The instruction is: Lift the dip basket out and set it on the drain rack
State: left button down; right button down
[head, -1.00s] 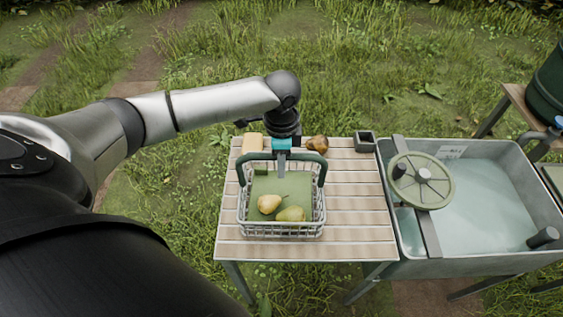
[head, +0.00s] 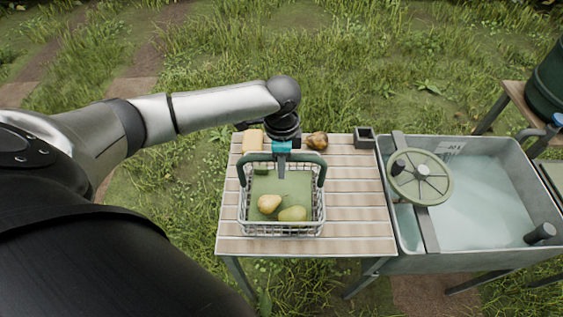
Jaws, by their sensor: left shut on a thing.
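The dip basket (head: 281,230) is a wire basket with a dark green handle (head: 320,172) and a green inside. It is over the slatted wooden rack table (head: 360,215); I cannot tell whether its bottom touches the slats. Two yellow-green pears (head: 269,203) show in its front part, and another green shape shows near its back left corner. My left gripper (head: 282,160) is shut on the top of the basket's handle, with the arm reaching in from the left. My right gripper is not in view.
A grey tub of water (head: 480,190) with a green handwheel (head: 420,177) stands right of the table. The table's right half is bare.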

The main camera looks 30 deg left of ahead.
pick_arm(q)
jog(key=c, duration=0.7)
grip_release()
jog(key=shift+s+d, duration=0.1)
jog(key=shift+f, duration=0.15)
notch_tip(320, 180, up, 15)
jog(key=shift+r+p, duration=0.2)
jog(key=shift+p, duration=0.4)
